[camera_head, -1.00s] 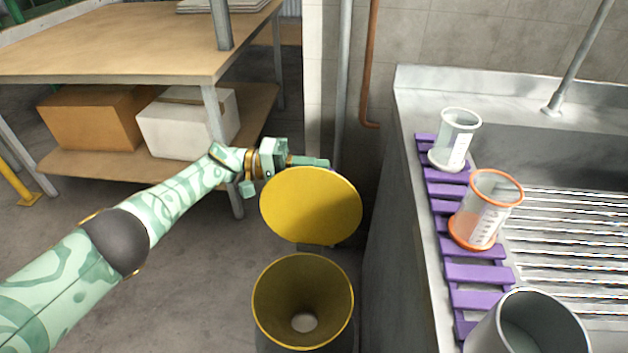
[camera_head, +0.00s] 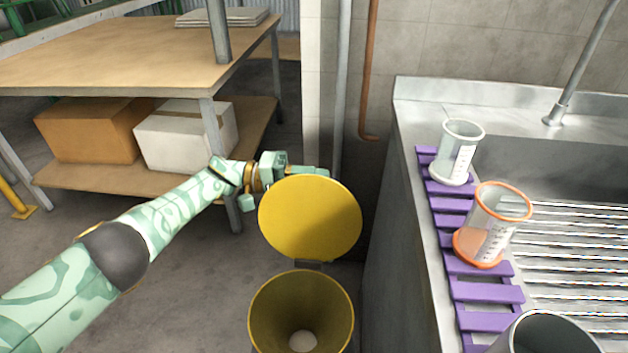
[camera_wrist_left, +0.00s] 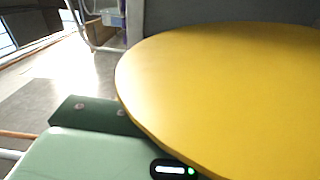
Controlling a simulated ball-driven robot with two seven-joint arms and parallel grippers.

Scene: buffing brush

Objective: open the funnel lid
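The yellow funnel (camera_head: 302,318) stands on the floor beside the sink counter, its round mouth uncovered. Its yellow lid (camera_head: 310,222) stands raised, tilted up behind the mouth on a hinge. My left gripper (camera_head: 318,174) is at the lid's upper edge, partly hidden behind it. In the left wrist view the lid (camera_wrist_left: 225,90) fills the right side, with a dark green finger (camera_wrist_left: 95,115) passing at its edge. The second finger is hidden, so its opening cannot be told. My right gripper is not in view.
The metal sink counter (camera_head: 410,200) on the right holds a purple rack (camera_head: 487,292), a clear beaker (camera_head: 459,152), an orange-rimmed beaker (camera_head: 492,225) and a grey pot (camera_head: 545,335). A wooden workbench (camera_head: 130,60) with boxes underneath stands at the left. Bare floor lies between.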

